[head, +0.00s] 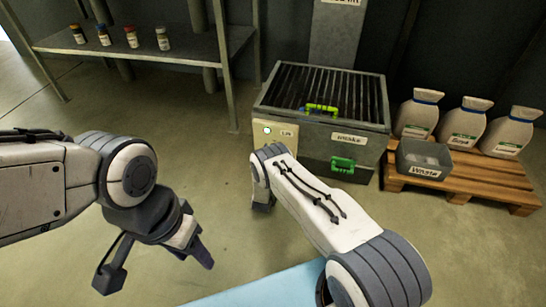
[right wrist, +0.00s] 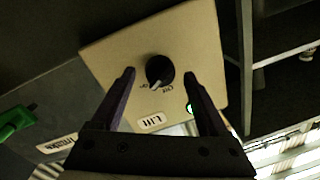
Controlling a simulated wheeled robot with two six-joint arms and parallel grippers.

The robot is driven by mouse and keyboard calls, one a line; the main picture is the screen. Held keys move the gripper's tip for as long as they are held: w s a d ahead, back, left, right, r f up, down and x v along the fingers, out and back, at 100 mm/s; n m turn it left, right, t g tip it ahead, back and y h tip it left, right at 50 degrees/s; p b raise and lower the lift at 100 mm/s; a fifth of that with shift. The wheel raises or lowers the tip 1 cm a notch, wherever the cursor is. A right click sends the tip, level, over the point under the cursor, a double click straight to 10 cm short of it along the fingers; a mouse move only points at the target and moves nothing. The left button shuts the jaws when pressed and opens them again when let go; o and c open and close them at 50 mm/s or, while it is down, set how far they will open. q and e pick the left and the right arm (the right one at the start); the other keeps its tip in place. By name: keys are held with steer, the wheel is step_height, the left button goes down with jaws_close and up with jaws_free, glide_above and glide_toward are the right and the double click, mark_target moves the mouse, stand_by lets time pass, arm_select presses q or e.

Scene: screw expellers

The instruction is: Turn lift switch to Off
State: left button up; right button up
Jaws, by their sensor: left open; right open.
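The lift switch is a round black knob (right wrist: 160,70) on a beige panel (right wrist: 205,40) in the right wrist view. Its pale pointer aims down and slightly left, near small lettering; I cannot tell for sure which marking it meets. A "Lift" label (right wrist: 150,122) and a small green light (right wrist: 190,108) are on the panel. My right gripper (right wrist: 160,76) is open, its dark fingers on either side of the knob, apparently not gripping it. In the head view the panel (head: 275,141) shows partly behind my right arm. My left gripper (head: 197,248) is open and empty above the floor.
The panel is on a grey grated intake machine (head: 370,140) with green handles (head: 343,164). To its right, a wooden pallet (head: 460,187) bears white sacks (head: 468,122) and a waste box (head: 424,160). A shelf (head: 190,48) with several small bottles stands at the back left.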

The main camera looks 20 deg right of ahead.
jaws_close()
steer(key=shift+n, duration=0.3)
steer(key=n, duration=0.5)
steer(key=n+g, duration=0.1)
steer(key=n, duration=0.4)
steer(key=shift+w+a+n+b, duration=0.15)
steer(key=shift+n+b, duration=0.15)
steer(key=shift+n, duration=0.1)
stand_by(0.5)
jaws_free()
